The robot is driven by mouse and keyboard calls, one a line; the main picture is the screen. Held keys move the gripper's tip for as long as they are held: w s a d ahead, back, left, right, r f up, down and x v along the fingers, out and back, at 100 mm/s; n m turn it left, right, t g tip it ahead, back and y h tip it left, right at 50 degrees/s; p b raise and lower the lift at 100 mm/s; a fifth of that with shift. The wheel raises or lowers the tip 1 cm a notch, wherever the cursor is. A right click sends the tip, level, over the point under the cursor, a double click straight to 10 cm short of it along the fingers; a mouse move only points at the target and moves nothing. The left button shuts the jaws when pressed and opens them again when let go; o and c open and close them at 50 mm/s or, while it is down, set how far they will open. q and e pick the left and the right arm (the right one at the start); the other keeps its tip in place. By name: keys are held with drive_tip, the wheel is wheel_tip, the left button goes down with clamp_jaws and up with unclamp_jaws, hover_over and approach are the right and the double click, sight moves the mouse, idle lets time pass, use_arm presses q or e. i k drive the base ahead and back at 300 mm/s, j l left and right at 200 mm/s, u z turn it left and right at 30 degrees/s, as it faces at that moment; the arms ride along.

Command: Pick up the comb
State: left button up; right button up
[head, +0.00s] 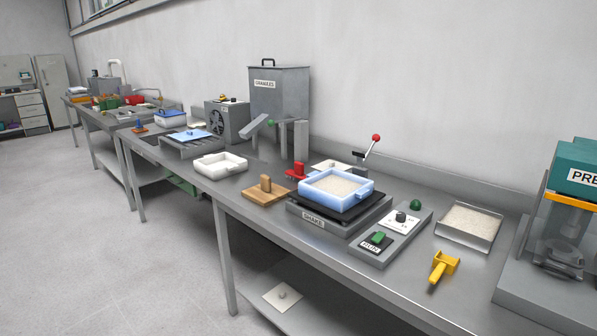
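I cannot tell for certain which thing is the comb. A yellow tool (441,267) with a wide head and a short handle lies on the steel bench (473,287), near its front edge on the right. A flat wooden piece with an upright grip (266,191) lies on the bench left of the shaker. A small red piece (296,171) stands just behind the wooden piece. No teeth can be made out on any of them. Neither of my grippers is in view.
A blue-rimmed tray (336,199) of pale granules sits on the shaker (313,221). A button panel (377,242), a metal granule tray (469,227) and a press (565,235) stand to the right. A white tray (221,172) and a hopper (279,92) are left. Floor in front is clear.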

sight(298, 174)
drive_tip(key=i+j+z, duration=0.1)
drive_tip(key=i+j, duration=0.5)
drive_tip(key=j, duration=0.15)
drive_tip(key=i+j+z, duration=0.25)
drive_tip(key=i+j, duration=0.3)
drive_tip(key=j, duration=0.25)
drive_tip(key=i+j, duration=0.25)
drive_tip(key=j, duration=0.15)
drive_tip(key=z, duration=0.05)
